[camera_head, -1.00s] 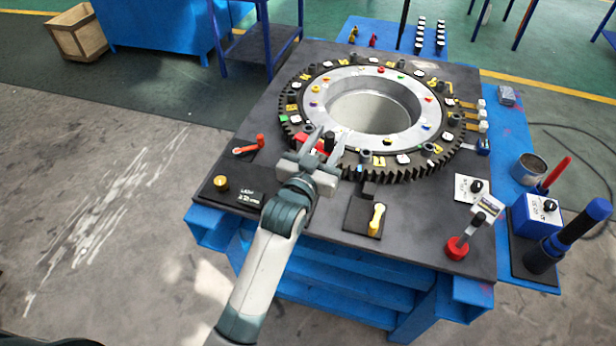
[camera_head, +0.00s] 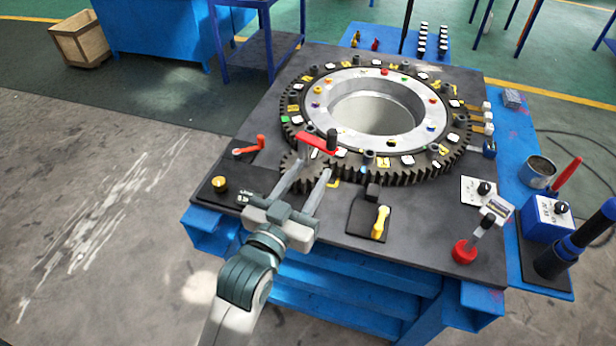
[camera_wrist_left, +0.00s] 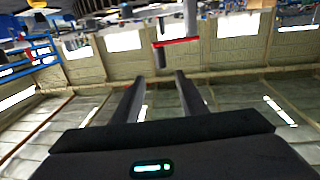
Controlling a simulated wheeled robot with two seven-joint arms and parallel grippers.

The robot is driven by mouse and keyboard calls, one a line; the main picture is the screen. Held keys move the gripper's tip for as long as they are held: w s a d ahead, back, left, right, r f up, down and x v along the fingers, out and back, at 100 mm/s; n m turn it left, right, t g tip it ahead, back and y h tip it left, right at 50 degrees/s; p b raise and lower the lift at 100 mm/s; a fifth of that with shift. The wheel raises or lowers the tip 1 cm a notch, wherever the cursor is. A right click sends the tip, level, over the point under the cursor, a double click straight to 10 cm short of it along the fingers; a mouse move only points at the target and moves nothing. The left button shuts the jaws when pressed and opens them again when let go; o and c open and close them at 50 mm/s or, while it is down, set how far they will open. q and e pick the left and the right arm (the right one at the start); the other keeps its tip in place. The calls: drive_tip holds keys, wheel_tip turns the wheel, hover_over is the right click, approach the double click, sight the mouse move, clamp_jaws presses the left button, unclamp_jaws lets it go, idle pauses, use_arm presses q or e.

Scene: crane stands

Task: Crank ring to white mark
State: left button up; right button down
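The large toothed ring (camera_head: 425,174) lies flat on the dark plate, with white, yellow and other coloured tags around it; I cannot tell which white tag is the mark. The red crank arm (camera_head: 316,143) with its dark upright knob (camera_head: 331,138) sits at the ring's near left edge, above a small gear (camera_head: 292,163). My left gripper (camera_head: 311,168) is open and empty, its fingers pointing toward the crank, just short of the knob. In the left wrist view, the red crank (camera_wrist_left: 176,42) shows beyond the two parted fingers (camera_wrist_left: 159,85). My right gripper is out of view.
An orange lever (camera_head: 250,146) and a brass knob (camera_head: 219,184) are at the left; a yellow lever (camera_head: 381,222) is in front. A red-based lever (camera_head: 464,250), a blue box (camera_head: 547,217) and a metal cup (camera_head: 537,172) stand at the right.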

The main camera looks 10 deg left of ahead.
use_arm(q)
drive_tip(key=shift+f, duration=0.1)
drive_tip(key=c, duration=0.7)
drive_tip(key=shift+s+a+f+h, duration=0.15)
drive_tip(key=shift+f+h, duration=0.1)
drive_tip(key=shift+h, duration=0.05)
clamp_jaws()
drive_tip(key=s+a+f+m+g+h, duration=0.1)
drive_tip(key=s+a+f+m+h, duration=0.1)
drive_tip(key=s+a+f, duration=0.1)
drive_tip(key=shift+s+a+f+h+b, duration=0.25)
drive_tip(key=shift+s+a+h+b, duration=0.15)
drive_tip(key=shift+s+a, duration=0.15)
drive_tip(key=shift+d, duration=0.1)
